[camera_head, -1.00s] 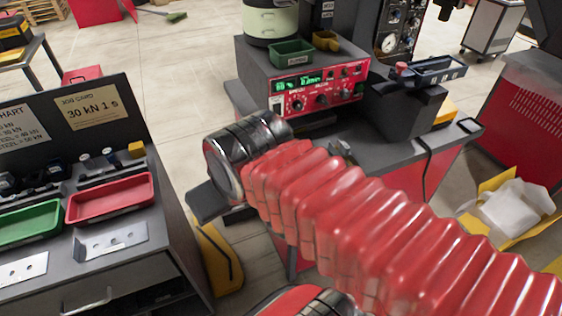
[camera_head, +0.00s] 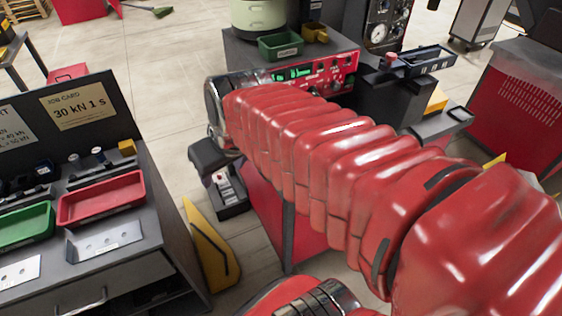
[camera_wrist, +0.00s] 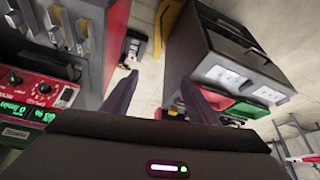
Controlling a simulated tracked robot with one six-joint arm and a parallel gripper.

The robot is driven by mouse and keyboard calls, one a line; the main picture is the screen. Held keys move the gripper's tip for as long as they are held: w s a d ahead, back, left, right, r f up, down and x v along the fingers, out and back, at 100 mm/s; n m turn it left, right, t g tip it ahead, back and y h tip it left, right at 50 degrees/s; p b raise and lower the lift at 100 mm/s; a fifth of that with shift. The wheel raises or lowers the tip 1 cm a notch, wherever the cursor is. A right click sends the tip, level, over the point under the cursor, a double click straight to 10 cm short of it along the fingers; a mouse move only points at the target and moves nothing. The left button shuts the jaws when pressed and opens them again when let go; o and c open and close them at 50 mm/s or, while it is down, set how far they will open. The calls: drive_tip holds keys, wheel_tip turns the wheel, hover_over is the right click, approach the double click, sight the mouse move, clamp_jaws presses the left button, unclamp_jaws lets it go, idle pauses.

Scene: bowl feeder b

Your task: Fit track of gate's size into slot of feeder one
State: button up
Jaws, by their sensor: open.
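My gripper (camera_wrist: 158,92) is open in the wrist view, its two dark fingers apart with nothing between them. In the head view the red bellows sleeve of my arm crosses the middle and largely hides it. The red feeder controller (camera_head: 338,76) has a green display and knobs; it also shows at the left of the wrist view (camera_wrist: 40,92). A dark rail-like part (camera_head: 428,62) sits on the grey block right of the controller. Several long grey pieces (camera_wrist: 75,30) stand side by side in the wrist view. I cannot tell which piece is the track or which opening is the slot.
The left bench holds a red tray (camera_head: 102,198), a green tray (camera_head: 22,226) and metal plates (camera_head: 105,236). A small switch box (camera_head: 229,193) and a yellow piece (camera_head: 212,250) are low between the benches.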

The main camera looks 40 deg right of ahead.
drive_tip(key=w+d+f, duration=0.2)
drive_tip(key=d+f, duration=0.1)
drive_tip(key=d, duration=0.5)
drive_tip(key=w+d+f+m, duration=0.1)
drive_tip(key=w+d+f, duration=0.1)
drive_tip(key=d, duration=0.7)
drive_tip(key=w+d+f+m+g, duration=0.1)
drive_tip(key=d+f, duration=0.3)
drive_tip(key=d, duration=0.4)
drive_tip(key=shift+w+d+h, duration=0.15)
drive_tip(key=shift+w+h, duration=0.25)
drive_tip(key=shift+w, duration=0.15)
drive_tip(key=shift+f, duration=0.1)
drive_tip(key=shift+x, duration=4.25)
drive_tip(key=shift+w, duration=0.1)
drive_tip(key=shift+x, duration=2.55)
